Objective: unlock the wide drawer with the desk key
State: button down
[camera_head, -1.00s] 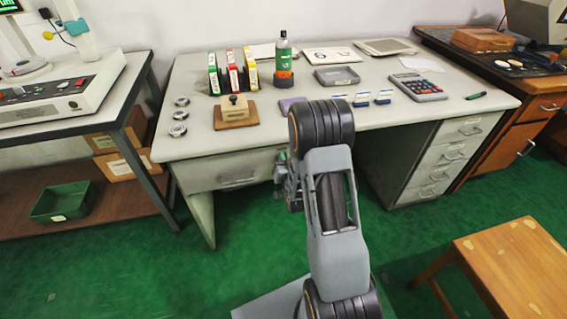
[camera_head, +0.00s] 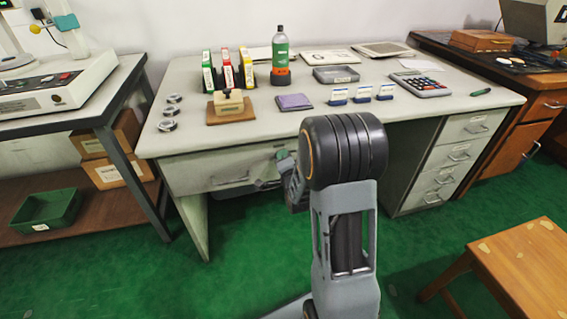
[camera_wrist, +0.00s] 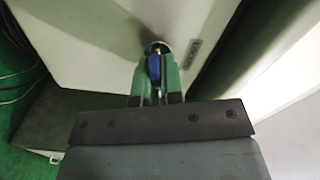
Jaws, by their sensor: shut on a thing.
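The wide drawer (camera_head: 195,173) is a light grey front under the left part of the desk top, and it looks closed. My gripper (camera_head: 283,156) is at its right end, partly hidden by my arm. In the wrist view its green fingers (camera_wrist: 157,75) are shut on the desk key, whose blue head (camera_wrist: 154,67) shows between them. The key points at a round metal lock (camera_wrist: 160,46) on a pale grey face. The key's tip is hidden, so I cannot tell how deep it sits in the lock or how far it is turned.
The desk top (camera_head: 235,138) carries binders, a green bottle (camera_head: 280,55), a stamp block, a purple pad (camera_head: 294,102) and a calculator (camera_head: 420,84). A drawer pedestal (camera_head: 440,165) stands right of my arm. A wooden stool (camera_head: 515,265) is at the lower right.

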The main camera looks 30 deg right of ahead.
jog(key=shift+f+m+b, duration=0.2)
jog(key=shift+m+b, duration=1)
jog(key=shift+m, duration=1.1)
jog(key=c, duration=1.3)
grip_release()
jog(key=shift+o, duration=0.2)
